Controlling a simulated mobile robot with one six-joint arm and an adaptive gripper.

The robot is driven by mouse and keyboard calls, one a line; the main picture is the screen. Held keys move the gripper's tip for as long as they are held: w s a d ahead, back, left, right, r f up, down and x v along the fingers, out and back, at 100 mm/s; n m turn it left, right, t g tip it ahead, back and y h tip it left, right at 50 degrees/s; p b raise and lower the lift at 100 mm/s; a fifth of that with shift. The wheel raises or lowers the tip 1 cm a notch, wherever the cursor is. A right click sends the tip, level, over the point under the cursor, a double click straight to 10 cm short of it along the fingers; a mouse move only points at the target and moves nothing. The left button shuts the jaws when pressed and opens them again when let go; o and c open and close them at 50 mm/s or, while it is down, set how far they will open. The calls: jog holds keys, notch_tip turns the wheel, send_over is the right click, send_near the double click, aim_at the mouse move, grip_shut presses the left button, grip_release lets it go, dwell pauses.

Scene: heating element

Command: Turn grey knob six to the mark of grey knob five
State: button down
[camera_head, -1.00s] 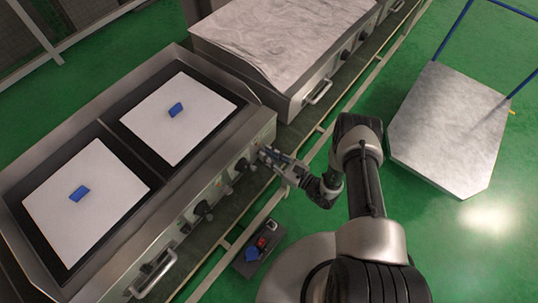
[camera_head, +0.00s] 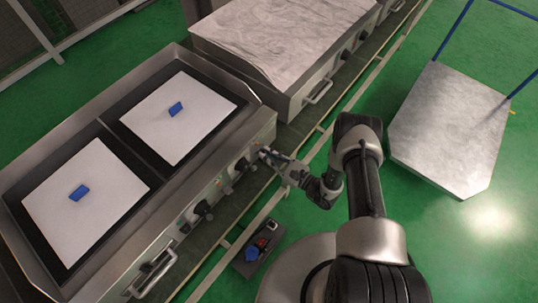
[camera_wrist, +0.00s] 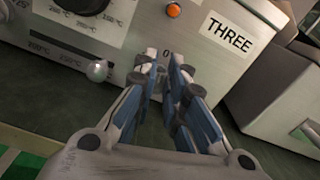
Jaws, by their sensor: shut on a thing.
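In the wrist view my gripper (camera_wrist: 162,62) has its two blue-grey fingers close together at the front panel, just under a "0" mark. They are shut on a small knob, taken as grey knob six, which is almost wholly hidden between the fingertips. A small shiny grey knob (camera_wrist: 97,70) sticks out to the left, below a big black knob (camera_wrist: 82,3) with a temperature scale; I cannot read its number or mark. In the head view my gripper (camera_head: 264,153) is at the right end of the griddle front (camera_head: 225,178).
A "THREE" label (camera_wrist: 229,35) and an orange lamp (camera_wrist: 173,10) are above the fingers. Black knobs (camera_head: 203,210) and a handle (camera_head: 153,272) line the griddle front. A second steel unit (camera_head: 285,45) stands beyond. A small box (camera_head: 258,250) lies below the front rail.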

jog(key=n, duration=0.4)
jog(key=shift+s+a+f, duration=0.1)
jog(key=shift+s+a, duration=0.05)
jog(key=shift+s, duration=0.05)
jog(key=n, duration=0.5)
jog(key=shift+s+a+f, duration=0.1)
jog(key=shift+f, duration=0.1)
jog(key=shift+n, duration=0.3)
jog(key=c, duration=1.6)
grip_release()
jog(key=shift+c, duration=0.2)
jog(key=v, duration=1.2)
